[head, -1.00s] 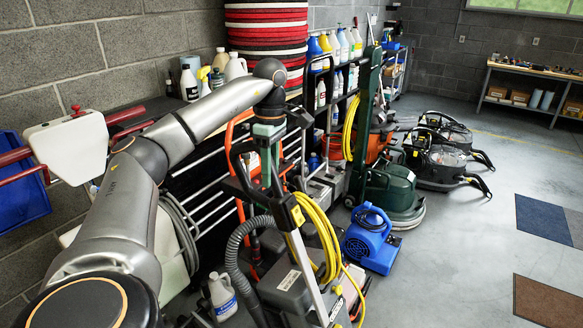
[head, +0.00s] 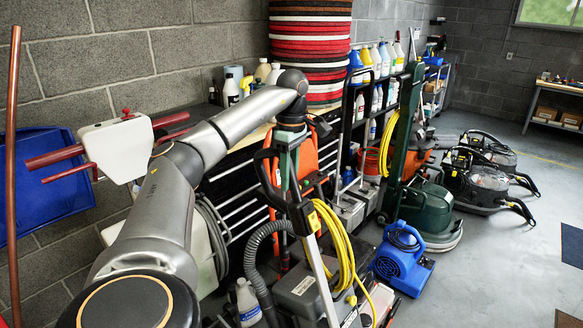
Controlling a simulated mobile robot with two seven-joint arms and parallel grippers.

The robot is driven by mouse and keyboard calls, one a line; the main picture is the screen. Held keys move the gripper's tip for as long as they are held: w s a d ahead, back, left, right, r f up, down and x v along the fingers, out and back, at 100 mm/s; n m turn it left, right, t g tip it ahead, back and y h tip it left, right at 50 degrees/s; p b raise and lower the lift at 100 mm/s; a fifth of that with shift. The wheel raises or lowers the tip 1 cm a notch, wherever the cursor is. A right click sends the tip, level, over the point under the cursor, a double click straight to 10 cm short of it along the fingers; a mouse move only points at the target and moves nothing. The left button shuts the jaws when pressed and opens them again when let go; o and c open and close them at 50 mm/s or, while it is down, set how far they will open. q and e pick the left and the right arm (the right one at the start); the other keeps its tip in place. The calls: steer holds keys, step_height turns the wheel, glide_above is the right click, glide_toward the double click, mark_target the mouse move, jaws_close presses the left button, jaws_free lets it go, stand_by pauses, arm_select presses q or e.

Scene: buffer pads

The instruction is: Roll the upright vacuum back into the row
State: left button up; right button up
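The upright vacuum (head: 302,220) stands near the middle of the head view, leaning slightly, with a black loop handle, a light metal pole and a yellow cord coiled on it. A grey ribbed hose hangs at its left, and a dark grey body sits at its foot. My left gripper (head: 289,158) is at the top of the handle and points downward. Its greenish fingers overlap the handle, so I cannot tell whether they close on it. My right gripper is out of view.
A blue blower (head: 402,256) and a green floor machine (head: 433,212) stand right of the vacuum. Black machines (head: 474,184) stand farther back. A white jug (head: 248,300) stands at its lower left. Stacked red and black pads (head: 310,45) rise behind. Open grey floor (head: 490,270) lies right.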

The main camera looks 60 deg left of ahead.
arm_select(q)
steer(key=o, duration=0.3)
steer(key=shift+s+a, duration=0.1)
steer(key=shift+a, duration=0.05)
steer(key=shift+o, duration=0.5)
steer(key=shift+d+f, duration=0.1)
steer(key=shift+d, duration=0.1)
steer(key=shift+w+r, duration=0.2)
steer(key=shift+r, duration=1.45)
steer(key=shift+w+r, duration=0.15)
steer(key=shift+r, duration=1.5)
steer(key=shift+w+a+r, duration=0.1)
steer(key=shift+r, duration=1.4)
steer(key=shift+a+r, duration=0.1)
steer(key=shift+r, duration=1.4)
